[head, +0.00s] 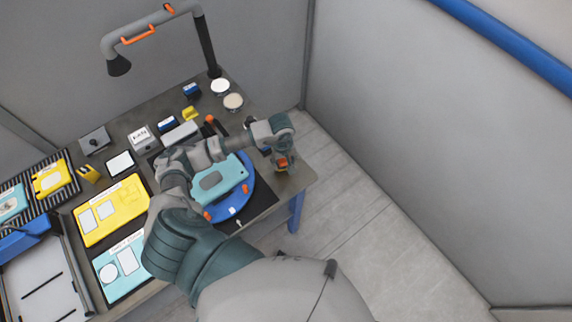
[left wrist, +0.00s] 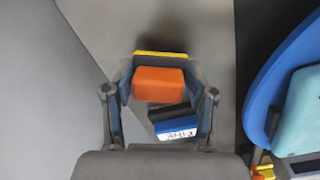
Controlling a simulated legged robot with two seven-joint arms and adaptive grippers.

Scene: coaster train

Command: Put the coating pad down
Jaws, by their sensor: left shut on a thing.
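My left gripper (head: 283,166) reaches over the right end of the dark bench in the head view. In the left wrist view my left gripper (left wrist: 158,95) is shut on the coating pad (left wrist: 158,84), an orange block with a yellow strip along its far edge. In the head view a small orange part of the pad (head: 282,163) shows at the fingers. A blue block with a white lettered label (left wrist: 176,131) shows just below the pad in the left wrist view. I cannot tell whether the two touch. My right gripper is out of view.
A blue round fixture (head: 249,190) with a light-blue plate (head: 232,171) and orange clamps is close beside the gripper. Yellow (head: 130,222) and light-blue trays lie left. Small blocks and round discs (head: 233,102) stand at the back. The bench ends just right of the gripper.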

